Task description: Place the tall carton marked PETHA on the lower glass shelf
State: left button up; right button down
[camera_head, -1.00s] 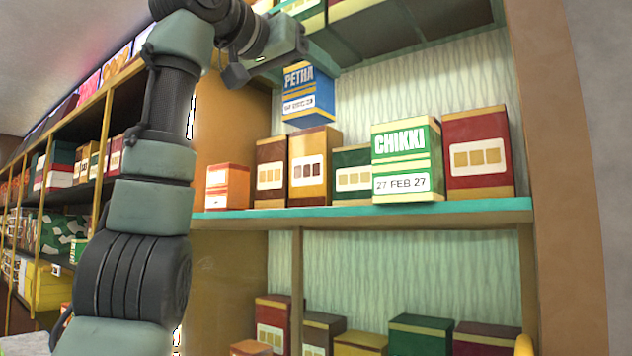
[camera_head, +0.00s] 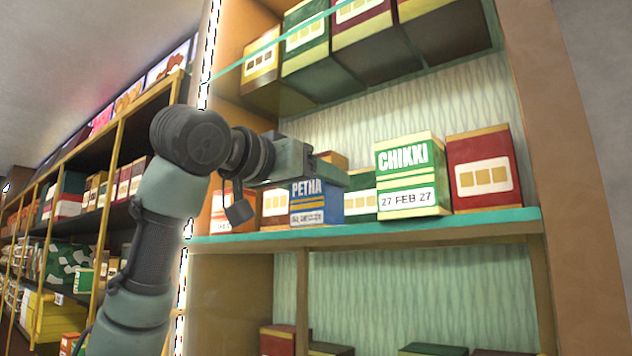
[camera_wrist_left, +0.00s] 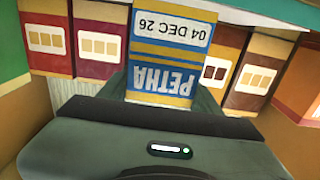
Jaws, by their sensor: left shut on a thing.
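The blue and yellow PETHA carton (camera_head: 316,203) is upright at the front of the lower glass shelf (camera_head: 400,233), which has a teal front edge. My left gripper (camera_head: 328,176) is shut on the carton's top from above. The carton's base is close to the shelf surface; I cannot tell whether it touches. In the left wrist view the carton (camera_wrist_left: 168,60) appears upside down, showing "04 DEC 26", with the gripper body below it in the picture. The fingertips are largely hidden. My right gripper is not in view.
A green CHIKKI carton (camera_head: 410,177) stands to the right of the PETHA carton, with a red carton (camera_head: 483,172) beyond it. Several cartons stand behind and left, including an orange one (camera_head: 222,210). An upper shelf with cartons (camera_head: 345,45) hangs above.

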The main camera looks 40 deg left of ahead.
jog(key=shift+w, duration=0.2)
pick_arm(q)
jog(key=o, duration=1.3)
jog(key=shift+d, duration=0.1)
jog(key=o, duration=0.3)
jog(key=shift+o, duration=0.2)
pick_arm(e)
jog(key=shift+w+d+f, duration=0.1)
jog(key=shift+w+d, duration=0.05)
pick_arm(q)
jog(key=shift+r, duration=0.1)
jog(key=shift+s, duration=0.3)
jog(key=s+d+b, duration=0.1)
jog(key=s+b, duration=0.2)
jog(key=s, duration=0.8)
jog(key=shift+s+d+b, duration=0.15)
jog(key=shift+s+b, duration=0.05)
jog(key=shift+b, duration=0.15)
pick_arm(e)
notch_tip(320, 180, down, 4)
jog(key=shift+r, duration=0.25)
